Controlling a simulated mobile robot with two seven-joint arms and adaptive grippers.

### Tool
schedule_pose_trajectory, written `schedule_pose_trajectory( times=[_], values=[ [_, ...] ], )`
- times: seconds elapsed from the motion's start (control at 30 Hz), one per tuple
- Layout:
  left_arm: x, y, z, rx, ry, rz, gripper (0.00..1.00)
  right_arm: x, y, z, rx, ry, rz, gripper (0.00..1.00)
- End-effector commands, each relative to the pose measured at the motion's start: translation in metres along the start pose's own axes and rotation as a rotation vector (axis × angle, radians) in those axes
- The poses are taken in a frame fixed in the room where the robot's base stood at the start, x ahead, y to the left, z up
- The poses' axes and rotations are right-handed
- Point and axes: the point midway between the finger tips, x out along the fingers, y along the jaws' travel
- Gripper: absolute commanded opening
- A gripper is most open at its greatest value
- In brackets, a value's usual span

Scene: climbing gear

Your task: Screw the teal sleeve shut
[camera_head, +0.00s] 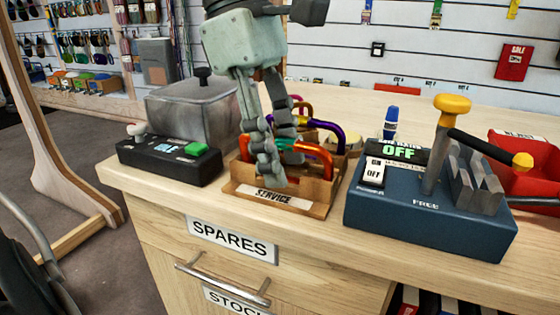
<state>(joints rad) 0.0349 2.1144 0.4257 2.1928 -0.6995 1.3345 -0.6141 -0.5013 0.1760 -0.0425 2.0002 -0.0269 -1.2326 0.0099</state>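My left gripper (273,165) points down over a wooden tray labelled SERVICE (276,197), with its fingers in front of and among the carabiners. An orange carabiner (318,151) stands in the tray with a bit of the teal sleeve (290,145) showing beside the fingers. The fingers hide much of the sleeve and the carabiner's left part. I cannot tell whether the fingers touch or grip the sleeve, or whether the sleeve is screwed shut. A purple carabiner (329,127) and others stand behind. My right gripper is not in view.
Left of the tray are a black device with a green button (197,149) and a grey lidded tank (192,104). Right are a blue machine (430,222) with a yellow-knobbed lever (452,104) and a red bin (527,177). The counter (371,97) behind is partly clear.

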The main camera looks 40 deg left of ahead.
Motion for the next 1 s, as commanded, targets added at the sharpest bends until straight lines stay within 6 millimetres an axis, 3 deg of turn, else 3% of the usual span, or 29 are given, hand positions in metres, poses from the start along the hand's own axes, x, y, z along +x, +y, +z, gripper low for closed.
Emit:
schedule_pose_trajectory(
  times=[1.0],
  values=[
    [-0.027,0.0,0.009,0.0,0.0,-0.001,0.38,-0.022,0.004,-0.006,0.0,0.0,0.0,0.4]
  ],
)
